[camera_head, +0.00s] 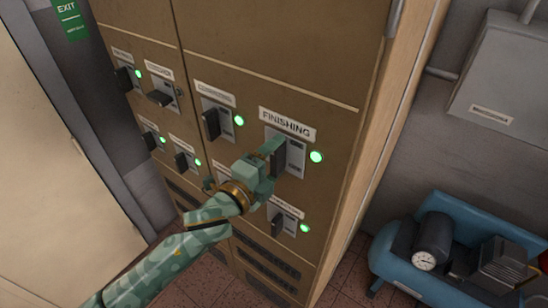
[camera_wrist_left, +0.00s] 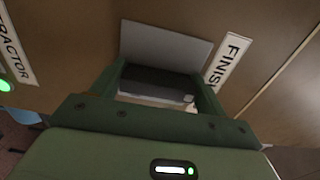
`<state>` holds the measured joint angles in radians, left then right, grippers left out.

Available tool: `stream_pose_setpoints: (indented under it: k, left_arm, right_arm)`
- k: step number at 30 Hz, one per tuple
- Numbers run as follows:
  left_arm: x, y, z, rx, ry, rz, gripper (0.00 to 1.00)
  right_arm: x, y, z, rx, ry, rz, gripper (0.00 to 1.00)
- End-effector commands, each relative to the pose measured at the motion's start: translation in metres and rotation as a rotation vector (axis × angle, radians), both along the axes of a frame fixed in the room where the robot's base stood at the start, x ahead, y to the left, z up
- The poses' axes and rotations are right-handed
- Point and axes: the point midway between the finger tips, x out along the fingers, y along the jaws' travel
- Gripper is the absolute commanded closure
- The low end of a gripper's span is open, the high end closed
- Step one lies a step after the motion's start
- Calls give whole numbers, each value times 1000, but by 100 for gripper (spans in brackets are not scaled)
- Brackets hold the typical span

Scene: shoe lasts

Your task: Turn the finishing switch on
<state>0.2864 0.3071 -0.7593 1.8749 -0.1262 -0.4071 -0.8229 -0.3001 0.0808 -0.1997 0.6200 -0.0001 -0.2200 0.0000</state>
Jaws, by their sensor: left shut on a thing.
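The FINISHING label (camera_head: 287,124) is at the upper right of the brown cabinet front. Below it is the finishing switch (camera_head: 296,160), a grey plate with a dark handle. A green lamp (camera_head: 316,157) right beside the switch is lit. My left gripper (camera_head: 274,152) is at this switch, covering part of it. In the left wrist view the two green fingers close on both sides of the dark handle (camera_wrist_left: 155,84), in front of the grey plate (camera_wrist_left: 165,45). The label also shows there (camera_wrist_left: 228,62). My right gripper is not in view.
Several other switches with lit green lamps sit on the cabinet (camera_head: 230,55), including one just left (camera_head: 211,122) and one below (camera_head: 283,222). A blue compressor (camera_head: 405,275) stands on the tiled floor at right. A grey wall box (camera_head: 505,75) hangs above it.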

Motion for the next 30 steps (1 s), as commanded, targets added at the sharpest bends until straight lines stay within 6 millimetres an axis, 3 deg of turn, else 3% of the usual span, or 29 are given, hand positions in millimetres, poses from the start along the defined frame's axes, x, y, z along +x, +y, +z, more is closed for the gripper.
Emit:
stream_pose_setpoints:
  k: [9,10,12,23,30]
  left_arm:
    - [0,0,-1,-3,6,0,48]
    - [0,0,-1,-3,6,0,20]
    - [0,0,-1,-4,5,0,4]
    - [-4,4,-2,-1,3,0,4]
    - [-45,33,-4,0,5,-1,4]
  right_arm:
    - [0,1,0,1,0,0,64]
    - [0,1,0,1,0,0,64]
    - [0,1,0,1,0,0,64]
    - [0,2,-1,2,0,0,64]
    - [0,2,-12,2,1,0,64]
